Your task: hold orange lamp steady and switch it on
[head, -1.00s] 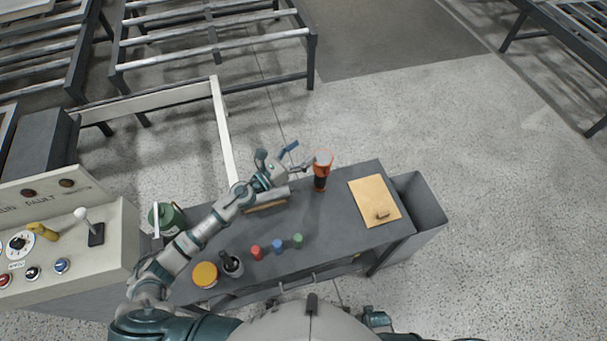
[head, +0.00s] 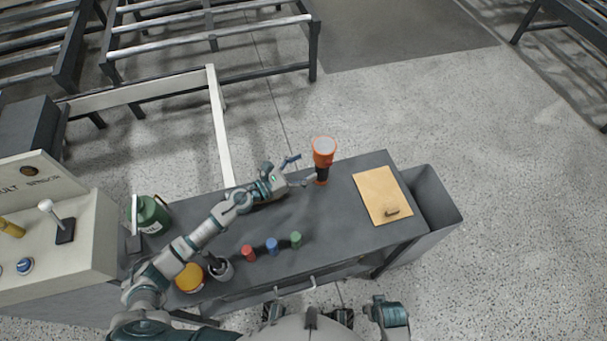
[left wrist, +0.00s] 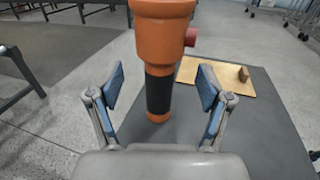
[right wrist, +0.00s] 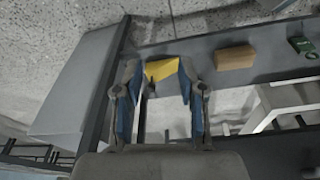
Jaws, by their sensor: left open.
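The orange lamp (head: 323,150) stands upright near the far edge of the dark table, with a pale round top and a black grip. In the left wrist view the lamp (left wrist: 162,38) rises beyond the fingers, its black grip (left wrist: 160,92) centred in the gap. A red knob (left wrist: 191,37) sticks out from its right side. My left gripper (head: 299,171) is open beside the lamp, which also shows in the left wrist view (left wrist: 160,82). I cannot see it touching the lamp. My right gripper (right wrist: 160,88) has its fingers apart and holds nothing; the lamp is not in its view.
A tan board (head: 378,196) with a small handle lies right of the lamp. Red (head: 248,253), blue (head: 272,245) and green (head: 295,239) pegs stand near the front edge. A green canister (head: 150,214) and yellow-lidded jar (head: 189,277) stand at left. A grey bin (head: 436,205) adjoins the right end.

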